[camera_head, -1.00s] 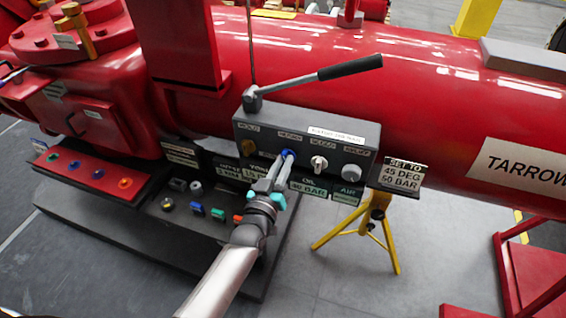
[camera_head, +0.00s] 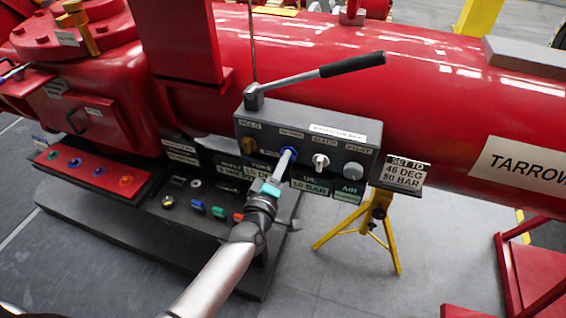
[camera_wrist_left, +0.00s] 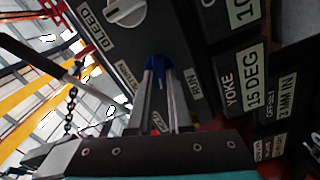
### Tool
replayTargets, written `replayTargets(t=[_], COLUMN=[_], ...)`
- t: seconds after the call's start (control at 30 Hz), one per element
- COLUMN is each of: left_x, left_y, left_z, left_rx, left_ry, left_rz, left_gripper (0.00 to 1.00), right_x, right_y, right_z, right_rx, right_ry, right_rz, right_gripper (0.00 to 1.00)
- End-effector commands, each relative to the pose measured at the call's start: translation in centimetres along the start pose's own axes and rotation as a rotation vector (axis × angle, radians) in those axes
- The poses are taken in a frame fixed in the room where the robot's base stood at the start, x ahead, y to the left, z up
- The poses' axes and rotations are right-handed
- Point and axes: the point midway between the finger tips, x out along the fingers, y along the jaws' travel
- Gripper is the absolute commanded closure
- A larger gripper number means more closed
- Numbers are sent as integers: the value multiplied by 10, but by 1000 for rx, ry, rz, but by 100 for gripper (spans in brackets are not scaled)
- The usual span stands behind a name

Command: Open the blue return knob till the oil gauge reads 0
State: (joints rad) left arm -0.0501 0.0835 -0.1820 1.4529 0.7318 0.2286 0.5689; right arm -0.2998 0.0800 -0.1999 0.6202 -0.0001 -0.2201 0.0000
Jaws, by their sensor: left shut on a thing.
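The blue return knob (camera_head: 290,151) is on the front of the grey control box (camera_head: 352,134), second from the left. My left gripper (camera_head: 286,160) is shut on it, its fingers reaching up from below and seen nearly edge-on. In the left wrist view the two fingers (camera_wrist_left: 159,80) sit on either side of the blue knob (camera_wrist_left: 157,64). The oil gauge (camera_head: 310,186) below the box seems to read 10 BAR, in small print. My right gripper is not in view.
A black-handled lever (camera_head: 350,66) rises above the box. The yoke display (camera_wrist_left: 256,80) reads 15 DEG. A sign (camera_head: 406,173) and yellow stand (camera_head: 376,222) are at right.

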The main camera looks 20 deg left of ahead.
Motion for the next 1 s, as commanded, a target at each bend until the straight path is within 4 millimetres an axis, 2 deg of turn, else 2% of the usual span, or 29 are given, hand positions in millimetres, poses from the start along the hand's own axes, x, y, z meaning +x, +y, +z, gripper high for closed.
replayTargets(t=[0.4,1.0], left_x=[0,0], left_y=[-1,-1], left_z=[0,0], left_rx=[-223,-266], left_ry=[-1,-1], left_rz=[0,-1], left_gripper=[100,100], right_x=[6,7], right_y=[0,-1], right_z=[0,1], right_rx=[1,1], right_ry=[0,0], right_rz=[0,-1], right_gripper=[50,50])
